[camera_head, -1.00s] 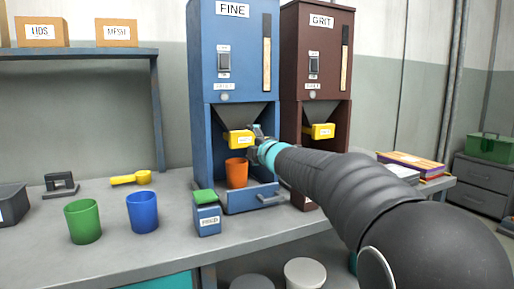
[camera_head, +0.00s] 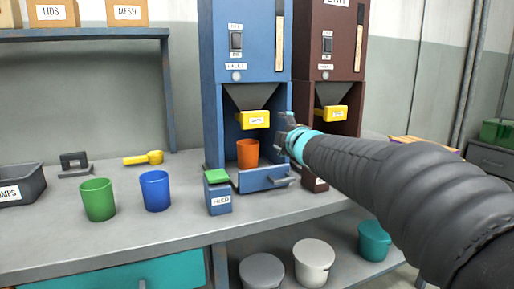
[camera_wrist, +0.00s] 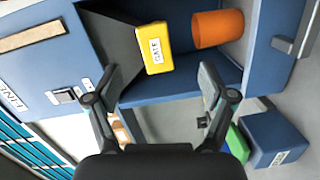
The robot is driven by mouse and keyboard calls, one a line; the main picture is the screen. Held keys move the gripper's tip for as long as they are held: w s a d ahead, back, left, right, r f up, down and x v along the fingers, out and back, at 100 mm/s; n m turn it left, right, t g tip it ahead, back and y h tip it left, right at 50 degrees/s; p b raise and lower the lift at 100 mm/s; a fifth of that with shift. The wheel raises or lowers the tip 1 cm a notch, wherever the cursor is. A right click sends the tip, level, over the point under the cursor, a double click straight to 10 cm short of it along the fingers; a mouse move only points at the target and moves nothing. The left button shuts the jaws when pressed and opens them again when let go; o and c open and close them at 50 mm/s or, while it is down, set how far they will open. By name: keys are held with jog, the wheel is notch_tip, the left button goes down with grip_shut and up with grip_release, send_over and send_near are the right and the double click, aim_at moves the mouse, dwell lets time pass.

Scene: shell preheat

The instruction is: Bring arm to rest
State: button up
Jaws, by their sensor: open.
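My gripper (camera_head: 286,130) is open and empty. It is just to the right of the blue dispenser's bay, in front of the two dispensers. In the wrist view my gripper (camera_wrist: 160,88) has its fingers spread, with the yellow gate (camera_wrist: 156,48) and the orange cup (camera_wrist: 217,29) beyond them. In the head view the yellow gate (camera_head: 254,119) sits under the blue dispenser's (camera_head: 218,100) funnel. The orange cup (camera_head: 248,153) stands upright in the bay below it. Neither appears to be touched by my gripper.
A blue box with a green lid (camera_head: 218,198), a blue cup (camera_head: 155,190) and a green cup (camera_head: 98,199) stand on the bench (camera_head: 140,229). A yellow scoop (camera_head: 144,158) lies behind them. The brown dispenser (camera_head: 331,70) stands behind my arm. Lidded tubs (camera_head: 314,260) are below.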

jog(key=s+d+f+m+g+h, duration=0.3)
jog(key=s+d+f+m, duration=0.25)
jog(key=s, duration=0.45)
jog(key=s+d+f+m+g+h, duration=0.2)
jog(key=s+d+f+m+h, duration=0.15)
jog(key=s+f+m, duration=0.5)
jog(key=s+f+m+g, duration=0.1)
jog(key=s+f+g, duration=0.1)
jog(key=s, duration=0.5)
jog(key=s+a+f+m+g+y, duration=0.1)
jog(key=s+f+m+g, duration=0.1)
jog(key=s+f, duration=0.3)
jog(key=s+a+f+m+g+y, duration=0.1)
jog(key=s+f, duration=0.3)
jog(key=s, duration=0.5)
jog(key=shift+s+m+g, duration=0.15)
jog(key=shift+m+g, duration=0.35)
jog(key=shift+g, duration=0.1)
